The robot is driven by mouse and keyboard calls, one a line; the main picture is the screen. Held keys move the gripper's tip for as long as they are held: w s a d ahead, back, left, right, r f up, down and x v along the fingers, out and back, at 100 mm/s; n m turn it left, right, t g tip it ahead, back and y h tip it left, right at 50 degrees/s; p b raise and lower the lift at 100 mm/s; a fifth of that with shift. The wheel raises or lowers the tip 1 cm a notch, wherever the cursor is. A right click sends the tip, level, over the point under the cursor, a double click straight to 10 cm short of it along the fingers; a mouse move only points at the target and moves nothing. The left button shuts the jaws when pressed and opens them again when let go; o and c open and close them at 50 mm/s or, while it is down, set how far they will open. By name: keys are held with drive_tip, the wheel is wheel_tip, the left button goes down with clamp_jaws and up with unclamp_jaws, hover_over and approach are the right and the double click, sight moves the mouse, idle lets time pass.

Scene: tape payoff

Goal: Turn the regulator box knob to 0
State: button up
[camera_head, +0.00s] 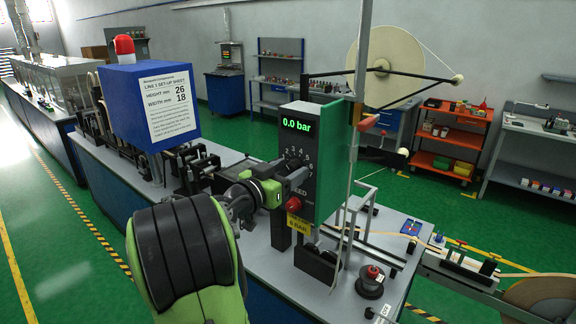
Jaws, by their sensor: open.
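The regulator box (331,165) is a dark-faced box with a green side, standing on the grey bench. Its display (296,126) reads 0.0 bar in green. Below it is a dark dial knob (294,161) with small white numbers around it; its pointer is too small to read. My gripper (286,184) is open, at the box's front face just below and in front of the dial. It hides the dial's lower left part. I cannot tell whether the fingers touch the knob.
A red button (293,203) and a yellow 6 BAR label (299,225) sit low on the box, close to my gripper. A blue box (149,105) with a set-up sheet stands left. A large tape reel (385,66) is behind. A red-knobbed black piece (372,281) stands on the bench right.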

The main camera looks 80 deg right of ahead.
drive_tip(key=shift+c, duration=0.2)
drive_tip(key=c, duration=1)
drive_tip(key=shift+n, duration=0.3)
drive_tip(key=n, duration=0.5)
drive_tip(key=shift+r+n, duration=0.1)
drive_tip(key=shift+n, duration=0.3)
drive_tip(key=n+p, duration=0.2)
drive_tip(key=n, duration=0.3)
drive_tip(key=shift+n, duration=0.3)
drive_tip(key=o, duration=1)
drive_tip(key=shift+s, duration=0.1)
drive_tip(key=shift+o, duration=0.2)
